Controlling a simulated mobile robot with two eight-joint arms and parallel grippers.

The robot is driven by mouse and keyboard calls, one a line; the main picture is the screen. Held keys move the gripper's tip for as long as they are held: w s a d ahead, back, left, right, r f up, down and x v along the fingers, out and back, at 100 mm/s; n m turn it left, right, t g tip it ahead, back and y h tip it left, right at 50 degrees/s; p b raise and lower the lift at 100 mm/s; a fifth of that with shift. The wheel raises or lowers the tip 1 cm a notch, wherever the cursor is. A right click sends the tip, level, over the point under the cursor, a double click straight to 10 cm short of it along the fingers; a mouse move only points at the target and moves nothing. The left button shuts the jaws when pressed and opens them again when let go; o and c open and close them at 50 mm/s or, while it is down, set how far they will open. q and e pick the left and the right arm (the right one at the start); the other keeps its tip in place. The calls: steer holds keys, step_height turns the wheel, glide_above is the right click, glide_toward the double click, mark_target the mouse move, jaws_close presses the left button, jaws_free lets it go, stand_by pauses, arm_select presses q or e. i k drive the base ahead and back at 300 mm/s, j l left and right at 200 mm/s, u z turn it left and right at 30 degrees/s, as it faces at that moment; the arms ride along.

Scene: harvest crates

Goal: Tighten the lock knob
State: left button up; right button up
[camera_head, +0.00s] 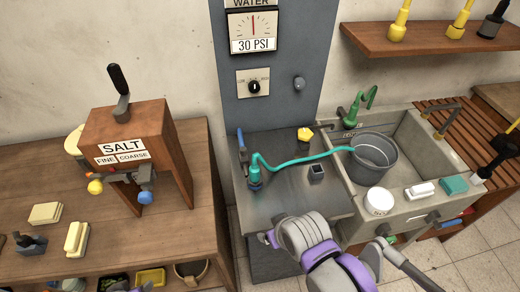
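No part in view is labelled as the lock knob. The wooden salt mill (139,128) stands on the left bench with a black crank on top and a FINE/COARSE label. A yellow knob (95,187) and a blue knob (145,197) stick out of its front below the label. Whether either is tight cannot be told. My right gripper (268,238) is low in front of the metal counter, well right of the mill and apart from it. Its fingers are mostly hidden by its own wrist. My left gripper is not clearly in view; only a sliver of my arm shows at the bottom edge.
Yellow-cream blocks (76,238) and a dark tool (28,243) lie on the left bench (60,205). A teal hose (300,161) crosses the metal counter (290,200) to a grey bucket (372,160) in the sink. A gauge panel (268,105) stands behind.

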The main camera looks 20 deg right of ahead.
mark_target(299, 83)
steer(key=z, duration=1.25)
